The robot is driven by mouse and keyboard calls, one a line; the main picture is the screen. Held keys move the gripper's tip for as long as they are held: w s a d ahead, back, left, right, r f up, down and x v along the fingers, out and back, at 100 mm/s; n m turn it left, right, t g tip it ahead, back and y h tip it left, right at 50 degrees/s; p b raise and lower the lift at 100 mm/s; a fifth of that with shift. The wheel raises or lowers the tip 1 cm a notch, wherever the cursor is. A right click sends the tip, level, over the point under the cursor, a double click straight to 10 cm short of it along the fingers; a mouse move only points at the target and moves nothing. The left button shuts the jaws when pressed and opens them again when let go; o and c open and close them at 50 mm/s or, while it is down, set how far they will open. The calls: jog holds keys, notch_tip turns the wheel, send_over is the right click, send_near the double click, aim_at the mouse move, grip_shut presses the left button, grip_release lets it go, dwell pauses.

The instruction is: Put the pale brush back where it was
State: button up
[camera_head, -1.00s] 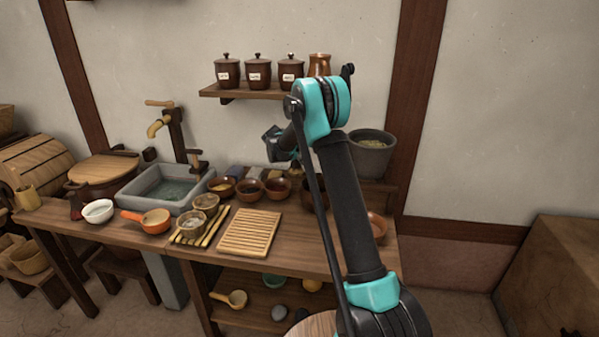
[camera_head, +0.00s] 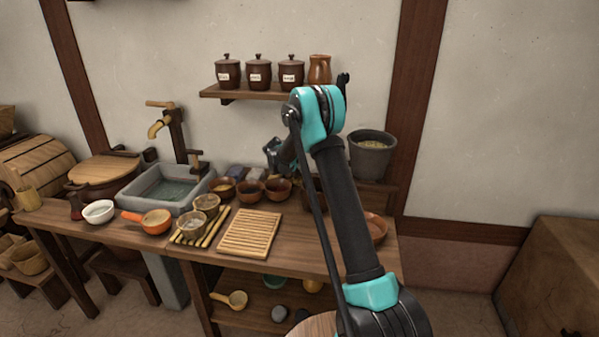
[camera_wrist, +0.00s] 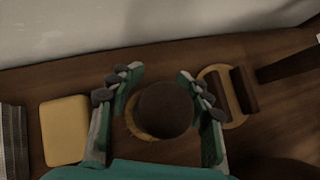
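My gripper (camera_wrist: 157,73) points down over the wooden worktop, its teal fingers spread. A round dark brown piece with a pale tan rim (camera_wrist: 133,122) lies between them, with a slim gap visible at the left. I cannot tell if this is the pale brush. A pale yellowish block (camera_wrist: 65,130) lies left of the fingers. A pale wooden loop (camera_wrist: 212,78) with a dark bar lies just right of them. In the head view my gripper (camera_head: 274,153) is behind the bowls, mostly hidden by my arm.
Several brown bowls (camera_head: 249,190) stand in front of my gripper. A slatted board (camera_head: 250,233) lies nearer, beside a rack with two cups (camera_head: 192,227). A stone sink (camera_head: 160,188) is left, a grey bucket (camera_head: 372,155) right. A shelf with jars (camera_head: 258,92) hangs above.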

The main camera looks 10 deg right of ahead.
jog(key=v, duration=1.1)
jog(key=s+d+r+m+g+y, duration=0.1)
jog(key=s+d+r+m, duration=0.1)
jog(key=s+d+m, duration=0.3)
jog(key=s+r+m, duration=0.1)
jog(key=s+m, duration=0.1)
jog(key=s, duration=0.5)
jog(key=s+d+f+m+y, duration=0.1)
jog(key=s+f+m, duration=0.1)
jog(key=s+m, duration=0.5)
jog(key=s+d+f+m+g+y, duration=0.1)
jog(key=s+m, duration=0.6)
jog(key=s, duration=1.1)
jog(key=s+d+f+m+y, duration=0.1)
jog(key=s+f+m, duration=0.3)
jog(key=s, duration=0.9)
jog(key=m+y, duration=0.1)
jog(key=m, duration=0.1)
jog(key=shift+s+d+f+m+y, duration=0.15)
jog(key=shift+s+d+m+y, duration=0.1)
jog(key=shift+s+m+y, duration=0.15)
